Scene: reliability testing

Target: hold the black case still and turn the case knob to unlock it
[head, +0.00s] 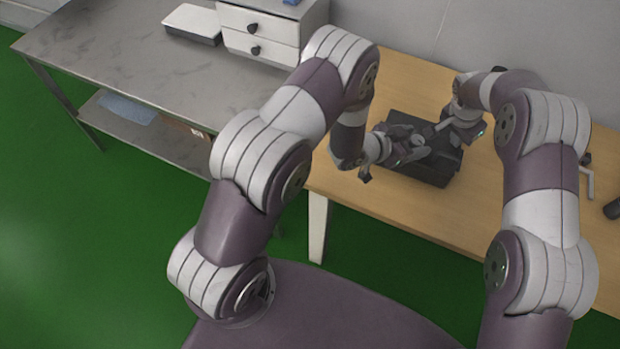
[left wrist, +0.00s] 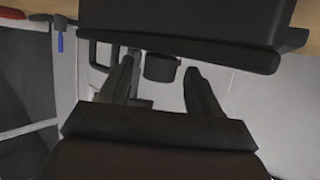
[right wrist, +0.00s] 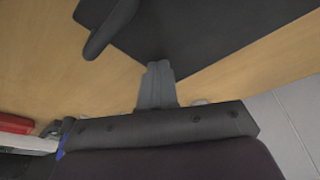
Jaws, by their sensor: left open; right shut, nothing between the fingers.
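The black case (head: 433,172) sits on the wooden table in the head view, partly hidden by both grippers. My left gripper (head: 420,153) is over its near left part. In the left wrist view, my left gripper (left wrist: 160,75) is open, with the dark case body (left wrist: 190,20) across the top. A small dark rounded piece shows between the fingers; I cannot tell whether it is the knob. My right gripper (head: 437,128) is at the far side. In the right wrist view, my right gripper (right wrist: 158,72) is shut and empty, its tips overlapping the case's edge (right wrist: 215,35); contact is unclear.
The wooden table (head: 470,220) is bare in front of the case. A grey table (head: 120,50) with a white drawer unit (head: 262,30) and a flat white box (head: 192,24) stands at the left. A dark object (head: 612,209) lies at the right edge.

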